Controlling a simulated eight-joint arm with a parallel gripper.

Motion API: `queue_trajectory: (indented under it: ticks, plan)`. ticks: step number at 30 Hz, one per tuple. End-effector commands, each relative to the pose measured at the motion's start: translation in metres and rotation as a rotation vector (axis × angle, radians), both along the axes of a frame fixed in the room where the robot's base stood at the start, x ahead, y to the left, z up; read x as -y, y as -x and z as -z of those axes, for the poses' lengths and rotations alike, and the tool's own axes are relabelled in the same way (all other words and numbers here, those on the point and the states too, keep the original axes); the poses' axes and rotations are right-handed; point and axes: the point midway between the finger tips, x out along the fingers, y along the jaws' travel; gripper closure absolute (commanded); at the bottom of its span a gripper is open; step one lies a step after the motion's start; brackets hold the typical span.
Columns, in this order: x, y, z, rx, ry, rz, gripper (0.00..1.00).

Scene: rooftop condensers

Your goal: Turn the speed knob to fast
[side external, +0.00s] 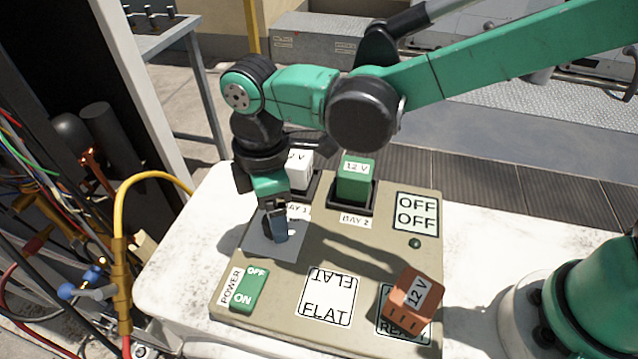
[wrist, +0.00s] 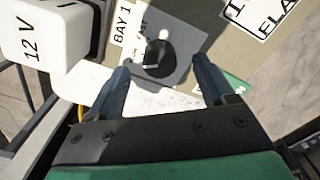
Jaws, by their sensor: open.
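The speed knob (wrist: 160,58) is round and black with a pale pointer line, on a grey plate (side external: 258,240) at the left of the beige panel. In the wrist view its pointer lies toward the picture's left. Small lettering beside it appears to include FAST, but is hard to read. My gripper (side external: 279,226) is over the plate, pointing down. In the wrist view my gripper (wrist: 161,68) is open, with one blue finger on each side of the knob and gaps visible. Contact cannot be told. In the side view the knob is hidden by the fingers.
A white 12 V block (side external: 299,170) stands in bay 1 close behind my gripper, and a green one (side external: 355,178) in bay 2. A green power switch (side external: 249,288) is in front. An orange 12 V block (side external: 412,296) lies tilted at the panel's front right.

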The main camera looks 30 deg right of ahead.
Motion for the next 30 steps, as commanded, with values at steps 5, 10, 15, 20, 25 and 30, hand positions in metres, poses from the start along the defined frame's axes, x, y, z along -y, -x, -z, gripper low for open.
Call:
queue_trajectory:
  ticks: [5, 10, 15, 20, 25, 30]
  plan:
    - [0.0, 0.0, 0.017, 0.001, -0.001, 0.002, 0.24]
    - [0.0, 0.0, 0.02, 0.001, -0.001, 0.002, 0.24]
    - [0.0, 0.0, 0.02, 0.001, -0.001, 0.003, 0.39]
    - [0.0, 0.0, 0.02, 0.001, -0.001, 0.003, 0.84]
    - [0.0, 0.0, 0.02, 0.001, -0.001, 0.004, 1.0]
    - [0.0, 0.0, 0.02, 0.001, -0.001, 0.026, 1.0]
